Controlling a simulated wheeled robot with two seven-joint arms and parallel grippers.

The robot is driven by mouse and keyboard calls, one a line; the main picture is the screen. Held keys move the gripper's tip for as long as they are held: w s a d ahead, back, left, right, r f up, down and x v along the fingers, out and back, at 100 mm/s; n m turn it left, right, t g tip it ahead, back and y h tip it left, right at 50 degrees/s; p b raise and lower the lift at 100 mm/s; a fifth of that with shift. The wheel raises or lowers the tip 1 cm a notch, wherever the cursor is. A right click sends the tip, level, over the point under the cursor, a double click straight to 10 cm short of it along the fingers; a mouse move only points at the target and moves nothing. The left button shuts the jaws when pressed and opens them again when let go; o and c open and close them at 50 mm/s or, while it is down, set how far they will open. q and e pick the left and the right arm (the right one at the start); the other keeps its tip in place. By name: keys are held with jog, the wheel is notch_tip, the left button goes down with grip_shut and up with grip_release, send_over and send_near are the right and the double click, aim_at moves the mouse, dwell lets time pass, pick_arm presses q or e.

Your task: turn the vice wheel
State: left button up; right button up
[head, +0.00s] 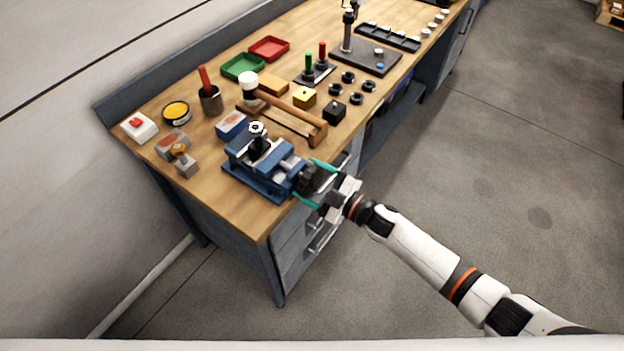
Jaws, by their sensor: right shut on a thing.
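The blue vice (262,170) sits on the wooden bench near its front edge. A dark part with a silver and black top (257,132) stands upright in or just over the vice. The dark vice wheel (309,178) is at the vice's right end, facing the bench's front. My right gripper (316,181) reaches in from the lower right and is shut on the vice wheel, its two teal fingers on either side of it. The gripper partly hides the wheel. My left gripper is not in view.
A red-button box (139,127) stands at left. Open floor (470,190) lies right of the bench.

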jog(key=o, duration=1)
jog(key=b+v, duration=0.3)
jog(key=v, duration=0.9)
